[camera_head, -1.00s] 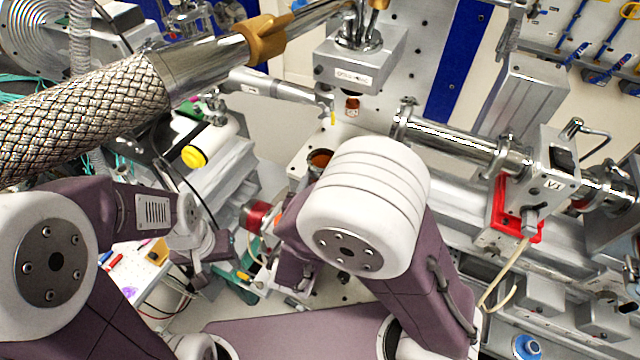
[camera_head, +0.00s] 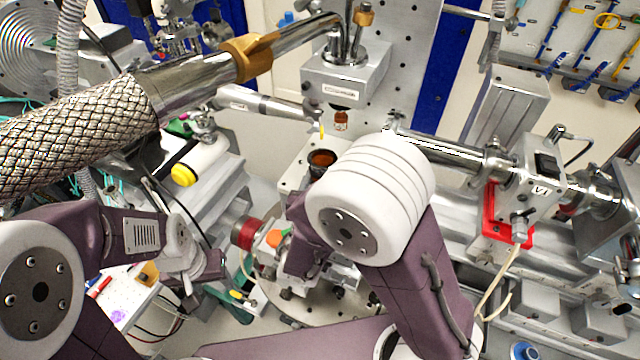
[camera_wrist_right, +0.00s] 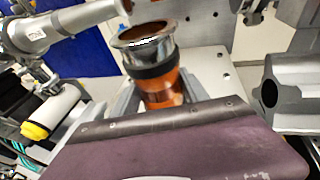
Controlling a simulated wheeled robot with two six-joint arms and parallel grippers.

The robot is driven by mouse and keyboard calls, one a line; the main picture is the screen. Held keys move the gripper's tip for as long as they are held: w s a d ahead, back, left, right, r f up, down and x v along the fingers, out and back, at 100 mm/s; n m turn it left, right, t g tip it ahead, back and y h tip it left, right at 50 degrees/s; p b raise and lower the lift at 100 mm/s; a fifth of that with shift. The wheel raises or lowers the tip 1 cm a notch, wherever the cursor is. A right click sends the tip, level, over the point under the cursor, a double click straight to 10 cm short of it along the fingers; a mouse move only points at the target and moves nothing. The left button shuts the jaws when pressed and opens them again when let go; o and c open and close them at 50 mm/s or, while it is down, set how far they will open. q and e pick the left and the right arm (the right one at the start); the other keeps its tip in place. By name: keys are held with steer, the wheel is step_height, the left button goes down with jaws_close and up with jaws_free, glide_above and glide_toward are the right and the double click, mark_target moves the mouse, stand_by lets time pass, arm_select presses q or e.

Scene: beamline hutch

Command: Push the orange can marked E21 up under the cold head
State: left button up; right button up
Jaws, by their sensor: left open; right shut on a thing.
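The orange can (camera_wrist_right: 166,88) has a dark band and a shiny metal rim and stands upright in the right wrist view. Its open top also shows in the head view (camera_head: 322,159). My right gripper (camera_wrist_right: 160,98) is shut on it, one grey finger each side; in the head view my arm hides this gripper. The E21 mark is not readable. The cold head (camera_head: 345,78) is a grey block with a small copper piece hanging below it. A gap separates that piece from the can's rim. My left gripper (camera_head: 232,288) is open, low at left, partly hidden and away from the can.
A braided hose (camera_head: 80,128) with a metal pipe crosses the upper left. A steel beam pipe with the V1 valve box (camera_head: 545,175) and a red bracket (camera_head: 492,215) lies right of the can. A yellow-capped cylinder (camera_head: 205,160) is at left.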

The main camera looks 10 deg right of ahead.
steer(key=shift+w+d, duration=0.55)
steer(key=shift+w, duration=0.25)
steer(key=shift+w+d, duration=0.6)
steer(key=shift+w, duration=0.25)
steer(key=shift+w+d, duration=0.55)
steer(key=shift+w, duration=0.25)
steer(key=shift+w+d+p, duration=0.25)
steer(key=shift+w+d, duration=0.35)
steer(key=shift+w, duration=0.3)
steer(key=shift+w+d+p, duration=0.25)
steer(key=shift+w+d, duration=0.35)
steer(key=shift+w, duration=0.25)
steer(key=shift+r+p, duration=0.85)
steer(key=shift+r, duration=0.75)
step_height(320, 180, up, 3)
steer(key=shift+f+p, duration=0.2)
steer(key=shift+p, duration=0.7)
